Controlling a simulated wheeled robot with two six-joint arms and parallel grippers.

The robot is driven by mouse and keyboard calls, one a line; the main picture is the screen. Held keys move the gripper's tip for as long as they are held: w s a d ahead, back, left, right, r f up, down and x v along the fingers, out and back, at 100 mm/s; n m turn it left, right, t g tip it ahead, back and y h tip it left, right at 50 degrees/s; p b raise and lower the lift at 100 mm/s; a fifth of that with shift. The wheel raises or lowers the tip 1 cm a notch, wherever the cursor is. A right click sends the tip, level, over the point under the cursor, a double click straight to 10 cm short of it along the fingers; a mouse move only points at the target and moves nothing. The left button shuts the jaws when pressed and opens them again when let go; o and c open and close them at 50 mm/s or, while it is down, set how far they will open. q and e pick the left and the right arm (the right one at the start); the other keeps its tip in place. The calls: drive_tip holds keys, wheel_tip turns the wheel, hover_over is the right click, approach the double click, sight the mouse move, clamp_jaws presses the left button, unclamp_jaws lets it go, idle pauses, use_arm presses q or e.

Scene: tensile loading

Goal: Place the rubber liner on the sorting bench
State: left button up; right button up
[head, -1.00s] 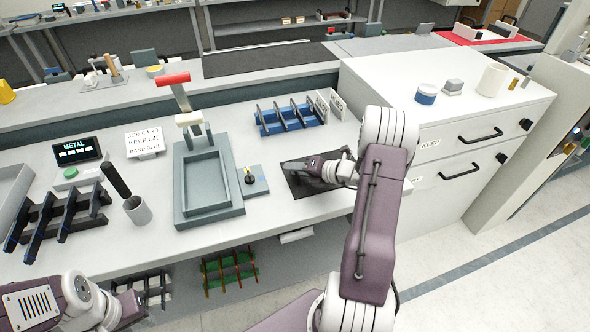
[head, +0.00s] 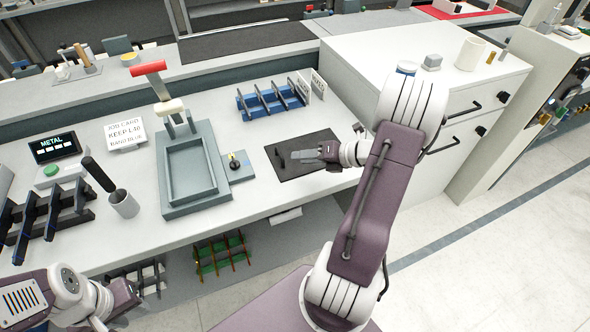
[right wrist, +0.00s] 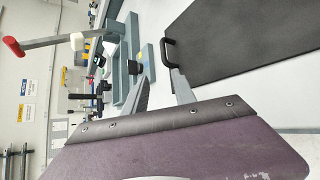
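A flat black sheet with a small raised handle, which looks like the rubber liner (head: 308,143), lies on the white bench (head: 262,198) near its front edge. It also fills the upper right of the right wrist view (right wrist: 245,45), with the black handle at its near edge. My right gripper (head: 294,156) is over the sheet, its fingers pointing left toward the handle. In the right wrist view its two grey fingers (right wrist: 160,78) are apart with nothing visibly held; the handle is close to their tips. My left gripper (head: 103,323) is low at the left, partly cut off.
A grey tray fixture with a red-handled lever (head: 190,175) stands left of the sheet. A blue rack (head: 272,102) is behind it, and a white drawer cabinet (head: 400,50) is at the right. Another dark mat (head: 245,40) lies on the back bench.

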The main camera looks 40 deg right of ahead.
drive_tip(key=s+a+f+n+g, duration=0.1)
drive_tip(key=a+n+g, duration=0.1)
drive_tip(key=a+n, duration=0.2)
drive_tip(key=s+a+n+g, duration=0.1)
drive_tip(key=a+n+g, duration=0.1)
drive_tip(key=a+n, duration=0.2)
drive_tip(key=s+a+f+n+g+y, duration=0.1)
drive_tip(key=s+a+n+g, duration=0.1)
drive_tip(key=a+n, duration=0.1)
drive_tip(key=shift+a+f+n, duration=0.35)
drive_tip(key=shift+a+n, duration=0.05)
drive_tip(key=shift+a, duration=0.35)
drive_tip(key=s+a+n+g+h, duration=0.1)
drive_tip(key=s+a+n+h, duration=0.2)
drive_tip(key=n, duration=1.1)
drive_tip(key=s+a+f+n+g+h, duration=0.1)
drive_tip(key=s+a+n+g+h, duration=0.1)
drive_tip(key=n, duration=1.3)
drive_tip(key=shift+s+a+h, duration=0.85)
drive_tip(key=shift+s+h, duration=0.05)
drive_tip(key=shift+s, duration=0.15)
